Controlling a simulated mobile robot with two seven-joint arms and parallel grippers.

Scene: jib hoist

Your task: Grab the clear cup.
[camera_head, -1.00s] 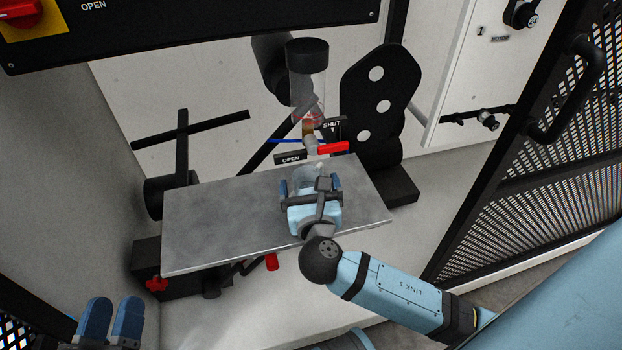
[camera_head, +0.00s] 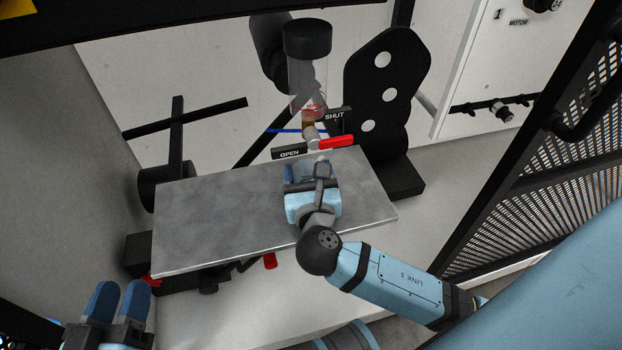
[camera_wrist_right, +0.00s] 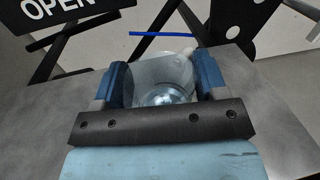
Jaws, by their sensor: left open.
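The clear cup (camera_wrist_right: 160,72) stands between the blue fingers of my right gripper (camera_wrist_right: 162,80) in the right wrist view, and both fingers appear to press on its sides. In the head view my right gripper (camera_head: 310,168) is over the grey metal table, and it mostly hides the cup. The cup appears to be at table height; whether it touches the table cannot be seen. My left gripper (camera_head: 119,293) is at the lower left, open and empty, away from the cup.
The metal table (camera_head: 220,220) is otherwise bare. Just behind the cup stand a clear cylinder with a black cap (camera_head: 307,70) and a red valve handle (camera_head: 336,142) with OPEN and SHUT labels. A black bracket with white holes (camera_head: 385,95) is behind right. Mesh door (camera_head: 545,180) at right.

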